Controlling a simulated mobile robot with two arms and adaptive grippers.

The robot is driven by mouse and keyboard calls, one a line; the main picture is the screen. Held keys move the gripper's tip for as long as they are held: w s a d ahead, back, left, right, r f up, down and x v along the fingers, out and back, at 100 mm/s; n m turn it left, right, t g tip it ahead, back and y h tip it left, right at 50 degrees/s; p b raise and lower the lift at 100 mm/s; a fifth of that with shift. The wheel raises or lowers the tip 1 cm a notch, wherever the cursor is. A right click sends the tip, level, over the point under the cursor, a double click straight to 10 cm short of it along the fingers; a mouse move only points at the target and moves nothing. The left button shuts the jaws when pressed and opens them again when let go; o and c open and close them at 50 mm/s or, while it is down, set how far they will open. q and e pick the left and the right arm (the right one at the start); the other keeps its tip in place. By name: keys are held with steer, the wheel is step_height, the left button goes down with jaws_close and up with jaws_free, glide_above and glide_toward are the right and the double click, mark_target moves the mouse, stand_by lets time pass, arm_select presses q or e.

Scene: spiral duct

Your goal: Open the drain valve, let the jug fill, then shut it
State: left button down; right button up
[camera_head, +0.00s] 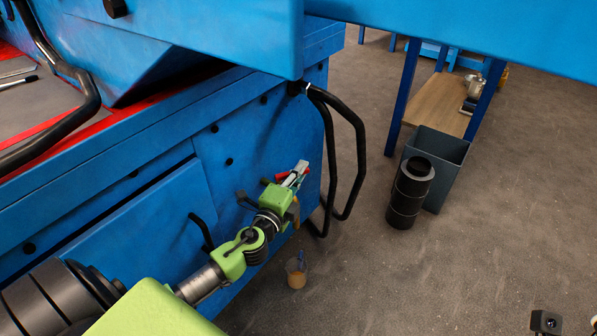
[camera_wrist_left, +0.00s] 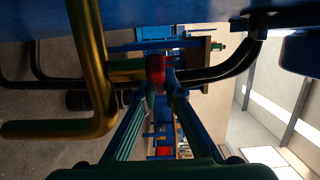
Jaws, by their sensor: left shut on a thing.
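My left gripper (camera_head: 296,176) reaches to the side of the blue machine, its fingers close to the red valve handle (camera_head: 281,174). In the left wrist view the fingertips (camera_wrist_left: 162,82) are shut on the red handle (camera_wrist_left: 156,69). The brass drain pipe (camera_wrist_left: 92,65) bends down beside it; part of it shows below the gripper in the head view (camera_head: 297,213). A small clear jug (camera_head: 296,278) stands on the floor below, brownish in its lower part. I cannot make out a stream or the valve's exact setting. My right gripper is out of view.
Black bent tubes (camera_head: 357,160) stand out from the machine's end, just right of my left gripper. A dark bin (camera_head: 448,165) and a black ribbed cylinder (camera_head: 409,193) stand on the floor further right. The floor between is clear.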

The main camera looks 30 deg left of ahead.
arm_select(q)
steer(key=shift+s+d+m+h, duration=0.15)
steer(key=shift+m+h, duration=0.25)
steer(key=shift+h, duration=0.3)
steer(key=c, duration=2.1)
jaws_free()
steer(key=shift+c, duration=0.2)
